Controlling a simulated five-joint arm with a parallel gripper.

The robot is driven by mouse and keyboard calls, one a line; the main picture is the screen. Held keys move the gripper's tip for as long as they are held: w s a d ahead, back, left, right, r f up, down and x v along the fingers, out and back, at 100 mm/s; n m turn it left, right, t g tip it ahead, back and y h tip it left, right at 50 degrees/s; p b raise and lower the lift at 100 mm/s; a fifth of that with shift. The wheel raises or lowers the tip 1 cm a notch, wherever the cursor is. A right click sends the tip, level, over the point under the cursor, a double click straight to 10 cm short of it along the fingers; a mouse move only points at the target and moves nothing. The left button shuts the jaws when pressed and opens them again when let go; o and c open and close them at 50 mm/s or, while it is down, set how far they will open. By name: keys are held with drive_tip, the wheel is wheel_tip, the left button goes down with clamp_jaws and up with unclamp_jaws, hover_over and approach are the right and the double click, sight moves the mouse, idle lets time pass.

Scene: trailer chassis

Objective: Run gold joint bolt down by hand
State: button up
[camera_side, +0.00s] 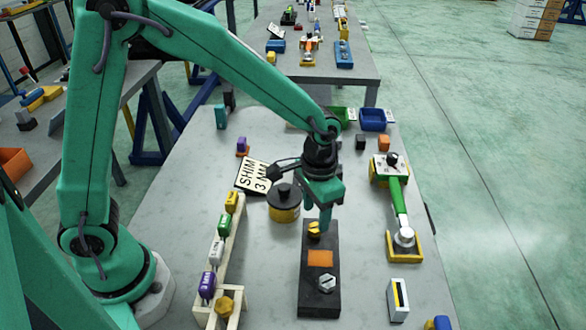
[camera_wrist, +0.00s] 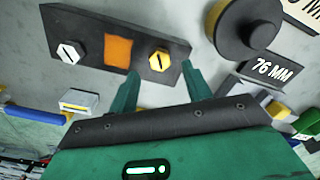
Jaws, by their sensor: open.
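The gold joint bolt (camera_side: 314,229) sits in the far end of a dark bar (camera_side: 319,306). It has a slotted head, and its hex shape is clear in the wrist view (camera_wrist: 159,60). My gripper (camera_side: 326,222) points down over that end of the bar, partly beside the bolt in the side view. In the wrist view the two green fingertips (camera_wrist: 160,74) are spread apart, one on each side of the gold bolt. A silver slotted bolt (camera_side: 327,282) sits at the bar's near end, with an orange square (camera_side: 320,258) between.
A black-topped round pot (camera_side: 284,206) stands just left of the bar. A wooden rack (camera_side: 232,240) with several coloured pieces is further left. A green-handled tool (camera_side: 399,205) in a yellow holder lies right. A white block (camera_side: 398,300) stands at front right.

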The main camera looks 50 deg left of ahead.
sight(313, 226)
wheel_tip(313, 226, up, 4)
drive_tip(key=shift+r, duration=0.1)
idle(0.5)
drive_tip(key=s+a+r+n+t, duration=0.3)
drive_tip(key=s+a+r+t, duration=0.2)
drive_tip(key=s+a+r, duration=0.7)
drive_tip(key=shift+s+a+t, duration=0.3)
drive_tip(key=shift+s+a, duration=0.65)
drive_tip(key=shift+s, duration=0.5)
idle(0.8)
